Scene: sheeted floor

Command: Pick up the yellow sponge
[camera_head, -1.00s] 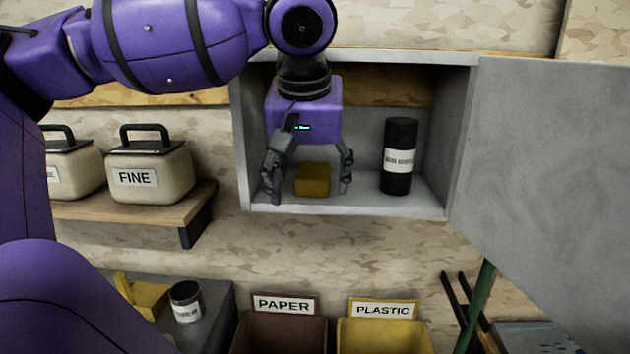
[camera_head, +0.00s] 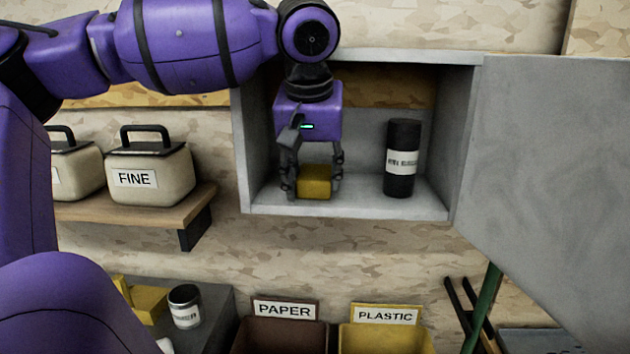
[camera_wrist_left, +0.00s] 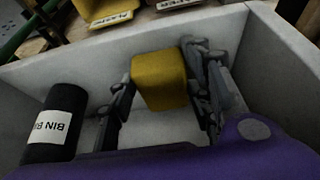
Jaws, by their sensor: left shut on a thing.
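The yellow sponge (camera_head: 314,184) is a small block on the floor of the open grey wall cabinet (camera_head: 345,208). My left gripper (camera_head: 313,186) reaches down into the cabinet, with one finger on each side of the sponge, shut on it. In the left wrist view the sponge (camera_wrist_left: 160,80) sits between the two fingers (camera_wrist_left: 162,92). I cannot tell whether the sponge is lifted off the cabinet floor. My right gripper is not in view.
A black labelled canister (camera_head: 402,158) stands right of the sponge inside the cabinet. The cabinet door (camera_head: 555,180) hangs open at the right. Cream canisters (camera_head: 150,170) stand on a wooden shelf (camera_head: 140,212) at the left. Paper (camera_head: 284,335) and plastic (camera_head: 385,338) bins are below.

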